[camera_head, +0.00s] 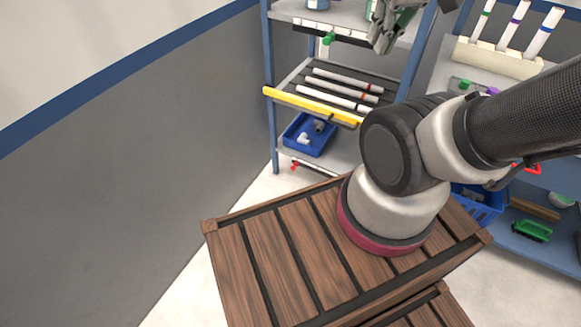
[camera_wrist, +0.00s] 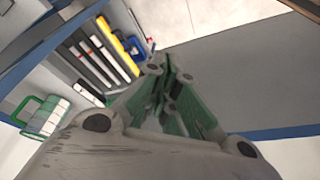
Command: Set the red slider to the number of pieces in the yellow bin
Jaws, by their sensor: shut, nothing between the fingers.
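A small red slider (camera_head: 294,166) sits at the left end of a scale strip on the front edge of the left rack's lower shelf. The strip's right part is hidden behind my arm and the wooden crate, and its marks are too small to read. I cannot make out a yellow bin in either view. My gripper (camera_head: 385,38) is at the upper shelf's front, right of a green slider (camera_head: 328,38), and well above the red slider. Its green fingers are shut and empty in the wrist view (camera_wrist: 165,80).
A blue bin (camera_head: 290,137) holds a few pipe fittings on the lower shelf. White pipes lie above it behind a yellow bar (camera_head: 310,105). A slatted wooden crate (camera_head: 270,265) stands in front. A right rack holds upright pipes (camera_head: 512,28). Floor at left is clear.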

